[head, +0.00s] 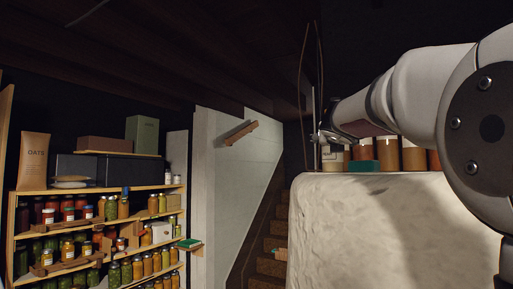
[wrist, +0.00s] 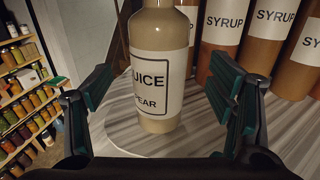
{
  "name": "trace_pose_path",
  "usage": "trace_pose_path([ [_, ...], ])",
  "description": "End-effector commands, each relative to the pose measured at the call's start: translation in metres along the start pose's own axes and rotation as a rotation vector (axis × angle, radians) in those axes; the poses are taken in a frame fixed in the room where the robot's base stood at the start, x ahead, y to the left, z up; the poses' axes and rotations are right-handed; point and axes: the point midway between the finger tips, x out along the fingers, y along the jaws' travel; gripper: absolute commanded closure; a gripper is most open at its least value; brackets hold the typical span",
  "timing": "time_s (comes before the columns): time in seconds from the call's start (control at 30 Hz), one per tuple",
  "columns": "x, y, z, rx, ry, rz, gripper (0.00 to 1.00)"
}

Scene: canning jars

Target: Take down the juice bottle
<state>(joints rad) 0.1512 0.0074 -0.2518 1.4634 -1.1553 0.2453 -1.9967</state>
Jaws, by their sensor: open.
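The juice bottle (wrist: 159,62) is a beige bottle with a white label reading JUICE and PEAR in the wrist view. It stands upright on a grey striped surface (wrist: 195,145). My gripper (wrist: 160,82) is open, with one dark green finger pad on each side of the bottle and a visible gap on both sides. The bottle's top is cut off by the frame. In the head view my gripper (head: 318,138) is small and dark at the end of my arm, above a thick whitish wall's ledge.
Several brown syrup bottles (wrist: 222,35) stand close behind and right of the juice bottle. A green box (head: 364,193) lies on the whitish wall (head: 345,235). Jar-filled shelves (head: 100,220) are at left, with stairs (head: 272,262) between.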

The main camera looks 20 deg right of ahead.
Motion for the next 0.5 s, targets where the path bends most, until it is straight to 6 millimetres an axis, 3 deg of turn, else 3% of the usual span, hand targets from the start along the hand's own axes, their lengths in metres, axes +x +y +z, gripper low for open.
trace_pose_path([
  [0.17,0.009,0.0,0.0,0.001,0.001,-0.001,0.24],
  [0.5,0.048,0.0,0.001,0.0,0.001,-0.003,0.24],
])
